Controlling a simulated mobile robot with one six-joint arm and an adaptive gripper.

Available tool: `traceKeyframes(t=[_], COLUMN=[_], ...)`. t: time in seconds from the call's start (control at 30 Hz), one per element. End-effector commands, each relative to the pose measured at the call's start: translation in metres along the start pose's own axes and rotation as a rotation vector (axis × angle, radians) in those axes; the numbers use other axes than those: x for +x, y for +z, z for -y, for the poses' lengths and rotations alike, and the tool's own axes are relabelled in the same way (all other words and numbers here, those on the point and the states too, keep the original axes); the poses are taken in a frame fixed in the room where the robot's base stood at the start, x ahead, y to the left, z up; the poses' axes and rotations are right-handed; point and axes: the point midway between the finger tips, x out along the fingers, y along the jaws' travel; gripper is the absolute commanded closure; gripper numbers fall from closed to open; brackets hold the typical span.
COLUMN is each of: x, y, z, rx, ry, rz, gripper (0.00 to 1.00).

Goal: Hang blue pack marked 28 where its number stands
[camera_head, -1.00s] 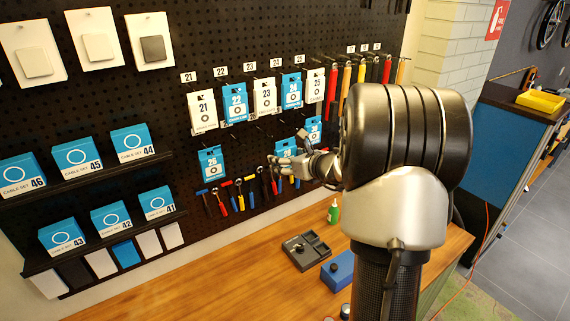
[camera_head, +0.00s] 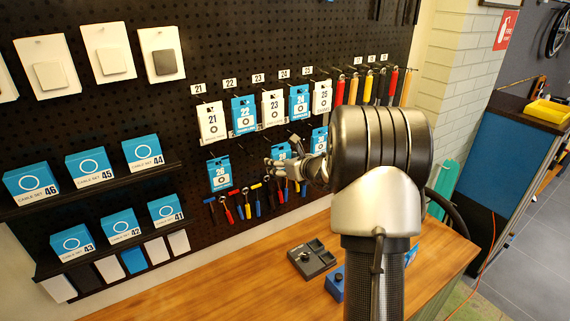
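Part of a blue pack (camera_head: 281,151) shows just above and behind my gripper, in the lower row of the pegboard. Its number is too small and covered to read surely. My gripper (camera_head: 274,163) reaches left in front of the board and overlaps this pack's lower part. Whether its fingers are closed on the pack cannot be made out. Blue pack 26 (camera_head: 219,174) hangs at the left of the lower row. Another blue pack (camera_head: 319,140) hangs at its right end, partly hidden by my arm.
Packs 21 (camera_head: 212,122) to 25 (camera_head: 321,97) hang above under number tags. Tools (camera_head: 247,203) hang below. Shelves with cable-set boxes (camera_head: 89,164) stand out at left. The wooden bench (camera_head: 200,293) holds a dark tray (camera_head: 312,259) and a blue box (camera_head: 335,283).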

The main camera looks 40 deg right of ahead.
Motion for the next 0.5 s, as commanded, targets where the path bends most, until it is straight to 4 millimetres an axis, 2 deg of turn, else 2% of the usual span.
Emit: traceKeyframes(t=[0.5], x=[0.03], y=[0.01], z=[0.0], rx=[-0.002], ry=[0.001], rz=[0.002], gripper=[0.7])
